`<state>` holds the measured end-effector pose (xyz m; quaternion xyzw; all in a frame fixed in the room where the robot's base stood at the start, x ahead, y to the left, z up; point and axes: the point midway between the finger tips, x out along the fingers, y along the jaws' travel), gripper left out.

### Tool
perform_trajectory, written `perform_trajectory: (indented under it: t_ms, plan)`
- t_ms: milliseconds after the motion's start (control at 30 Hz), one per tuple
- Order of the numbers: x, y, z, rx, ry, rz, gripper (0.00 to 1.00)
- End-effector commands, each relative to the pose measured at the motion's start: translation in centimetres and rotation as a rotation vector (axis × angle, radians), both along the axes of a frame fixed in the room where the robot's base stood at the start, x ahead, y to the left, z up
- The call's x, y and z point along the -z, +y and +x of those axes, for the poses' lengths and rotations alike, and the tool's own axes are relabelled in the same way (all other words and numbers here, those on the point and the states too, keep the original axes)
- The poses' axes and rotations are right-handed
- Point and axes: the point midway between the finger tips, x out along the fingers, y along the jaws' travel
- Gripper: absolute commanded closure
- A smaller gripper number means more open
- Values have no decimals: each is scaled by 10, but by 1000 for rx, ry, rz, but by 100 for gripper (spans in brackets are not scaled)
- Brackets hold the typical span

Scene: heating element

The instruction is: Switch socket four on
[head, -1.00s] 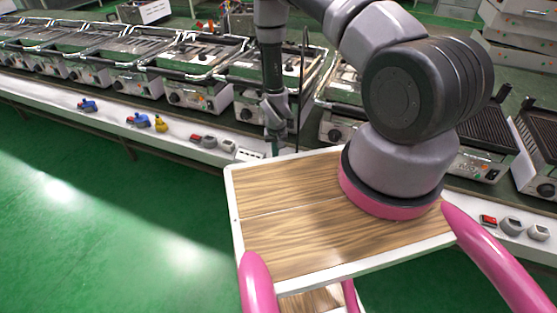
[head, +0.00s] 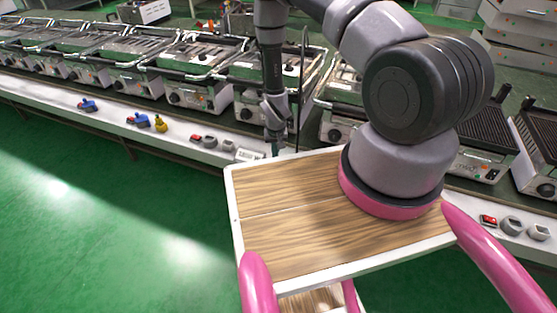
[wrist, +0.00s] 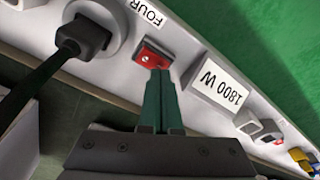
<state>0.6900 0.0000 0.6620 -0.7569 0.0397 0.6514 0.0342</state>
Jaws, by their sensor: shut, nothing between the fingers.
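A red rocker switch (wrist: 151,56) sits in a dark frame on the white rail, beside the label "FOUR" (wrist: 147,12). In the wrist view, my gripper (wrist: 161,74) has its two fingers together, with the tips right at the switch's lower edge. I cannot tell whether they touch it, and they hide part of it. To the left, a black plug (wrist: 80,38) sits in a round grey socket (wrist: 103,18). The switch's on or off position is unclear.
A "1800 W" label (wrist: 217,88) stands to the right of the switch in the wrist view. Another socket group (head: 210,141) and blue and yellow plugs (head: 160,123) are along the rail (head: 60,103). Grills (head: 195,75) line the bench behind. Green floor is open in front.

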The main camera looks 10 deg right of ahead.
Motion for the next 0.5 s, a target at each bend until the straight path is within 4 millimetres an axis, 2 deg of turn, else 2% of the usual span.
perform_trajectory:
  t_ms: [500]
  plan:
    - [-43, 0, 1, -1, -1, 0, 100]
